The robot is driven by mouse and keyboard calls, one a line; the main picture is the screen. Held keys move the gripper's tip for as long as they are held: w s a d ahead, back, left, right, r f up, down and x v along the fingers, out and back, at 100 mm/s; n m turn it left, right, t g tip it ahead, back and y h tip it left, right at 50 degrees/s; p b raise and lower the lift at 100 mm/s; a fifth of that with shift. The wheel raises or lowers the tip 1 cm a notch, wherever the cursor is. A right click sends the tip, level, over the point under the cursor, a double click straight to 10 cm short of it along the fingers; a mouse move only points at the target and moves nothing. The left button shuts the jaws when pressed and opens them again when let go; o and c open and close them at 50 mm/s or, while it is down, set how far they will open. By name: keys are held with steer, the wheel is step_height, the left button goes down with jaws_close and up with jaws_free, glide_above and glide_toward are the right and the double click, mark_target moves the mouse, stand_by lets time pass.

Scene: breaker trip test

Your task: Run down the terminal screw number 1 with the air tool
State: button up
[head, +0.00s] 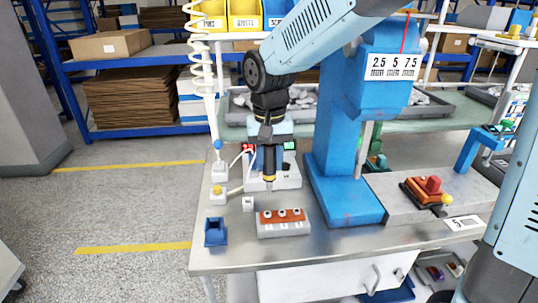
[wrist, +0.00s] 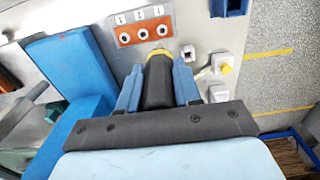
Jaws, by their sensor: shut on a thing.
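My gripper (head: 268,140) is shut on the air tool (head: 269,164), a dark cylinder with a yellow ring near its lower end. The tool hangs nearly upright, its thin tip above the back edge of the terminal block (head: 284,231), apparently apart from it. The block is grey with an orange-red strip (head: 280,216) carrying three screws in a row. In the wrist view both blue fingers (wrist: 157,88) flank the tool (wrist: 158,85), and the strip (wrist: 143,33) lies just beyond its yellow end. Small labels sit beside the screws; I cannot read them surely. Tip contact is hidden there.
A blue press stand (head: 343,190) rises close right of the block. A blue cup (head: 215,232), a small white block (head: 248,204) and a yellow-button box (head: 218,195) stand left. A white box (head: 285,178) is behind the tool. A coiled hose (head: 200,70) hangs at back left.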

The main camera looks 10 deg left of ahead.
mark_target(267, 181)
steer(key=shift+s+a+f, duration=0.15)
steer(key=shift+f, duration=0.55)
steer(key=shift+s+a+f, duration=0.1)
steer(key=shift+f, duration=2.05)
steer(key=shift+s, duration=0.1)
steer(key=shift+f, duration=0.35)
stand_by(1.2)
stand_by(0.3)
steer(key=shift+r, duration=3.6)
